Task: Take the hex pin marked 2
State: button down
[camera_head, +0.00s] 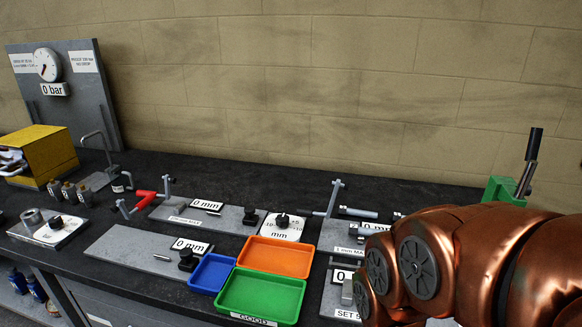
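Several small dark grey pieces with pale labels stand in a row at the left of the bench, in front of the yellow box; the middle one is a small labelled piece (69,192). Their labels are too small to read, so I cannot tell whether one is the hex pin marked 2. My copper-coloured arm fills the lower right of the head view. My gripper does not show.
A yellow box (42,152) and gauge board (62,85) stand at the left. Blue (212,272), orange (275,256) and green trays (262,296) lie at the front middle. Measuring fixtures with "0 mm" displays surround them. A green jack-like device (507,190) stands at right.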

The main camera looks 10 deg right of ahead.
aim_at(354, 230)
jog(key=u, duration=2)
jog(key=i, duration=1.7)
jog(key=z, duration=2.8)
